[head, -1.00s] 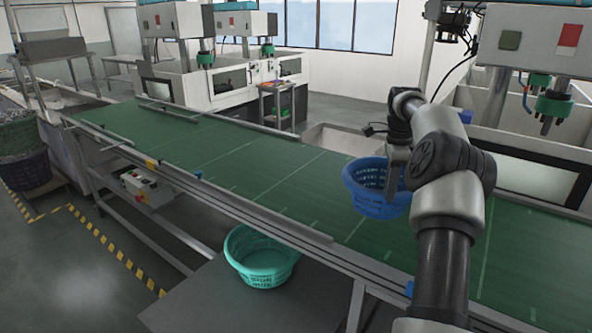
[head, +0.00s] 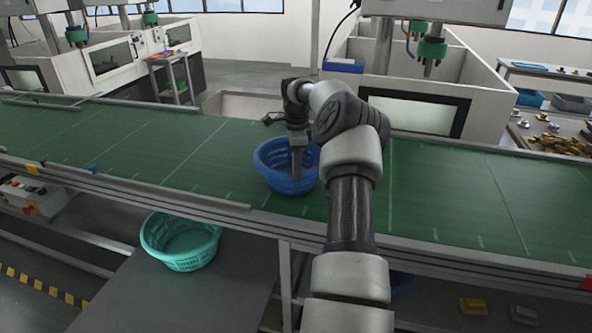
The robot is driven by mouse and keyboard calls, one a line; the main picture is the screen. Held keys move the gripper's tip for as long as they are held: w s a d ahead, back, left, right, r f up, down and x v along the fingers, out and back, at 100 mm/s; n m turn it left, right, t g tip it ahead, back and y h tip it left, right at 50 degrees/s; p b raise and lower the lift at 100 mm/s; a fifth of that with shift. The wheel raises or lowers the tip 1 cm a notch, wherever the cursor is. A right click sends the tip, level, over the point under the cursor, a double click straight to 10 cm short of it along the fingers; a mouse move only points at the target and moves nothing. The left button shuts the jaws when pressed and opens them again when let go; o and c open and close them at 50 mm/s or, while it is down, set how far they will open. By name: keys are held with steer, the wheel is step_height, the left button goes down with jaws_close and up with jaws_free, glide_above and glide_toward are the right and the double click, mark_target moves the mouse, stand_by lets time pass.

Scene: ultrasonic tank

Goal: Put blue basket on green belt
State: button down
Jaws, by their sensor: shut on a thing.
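The blue basket (head: 276,174) is over the green belt (head: 440,195), a little left of the middle of the head view. It looks upright. My gripper (head: 297,172) points down at the basket's right side and is shut on it; the fingertips are partly lost against the basket wall. I cannot tell whether the basket's base touches the belt or hangs just above it. My arm hides part of the belt to the right of the basket.
A teal basket (head: 180,243) stands on a grey surface (head: 170,300) in front of the belt. A metal rail (head: 140,187) runs along the belt's near edge. White machines (head: 110,55) stand behind. The belt is clear on both sides of the basket.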

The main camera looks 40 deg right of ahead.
steer(key=shift+f, duration=0.45)
steer(key=shift+f, duration=0.2)
steer(key=c, duration=1.6)
jaws_free()
steer(key=shift+r, duration=0.1)
step_height(320, 180, up, 12)
steer(key=shift+r, duration=0.1)
